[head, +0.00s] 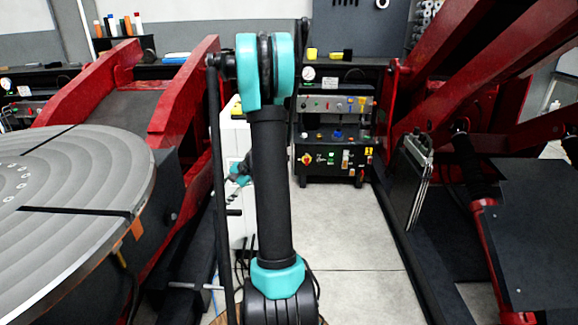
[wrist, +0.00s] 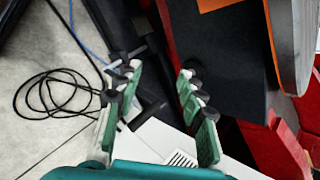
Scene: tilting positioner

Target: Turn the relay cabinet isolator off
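A white cabinet (head: 240,135) stands behind my arm, mostly hidden by it. A white surface with a slotted vent (wrist: 180,158) shows at the bottom of the wrist view, below and between the fingers. I cannot make out an isolator handle on either. My gripper (wrist: 157,78) has its two green fingers spread apart, with nothing between them. In the head view, teal parts near my gripper (head: 238,178) show in front of the white cabinet, partly covered by my arm. I cannot tell whether it touches the cabinet.
A black control console (head: 335,150) with knobs and a yellow-and-red switch stands at the back. A large round grey table (head: 75,195) and red frames (head: 185,100) are at left. A red lift (head: 480,80) is at right. A black cable (wrist: 60,95) lies coiled on the floor.

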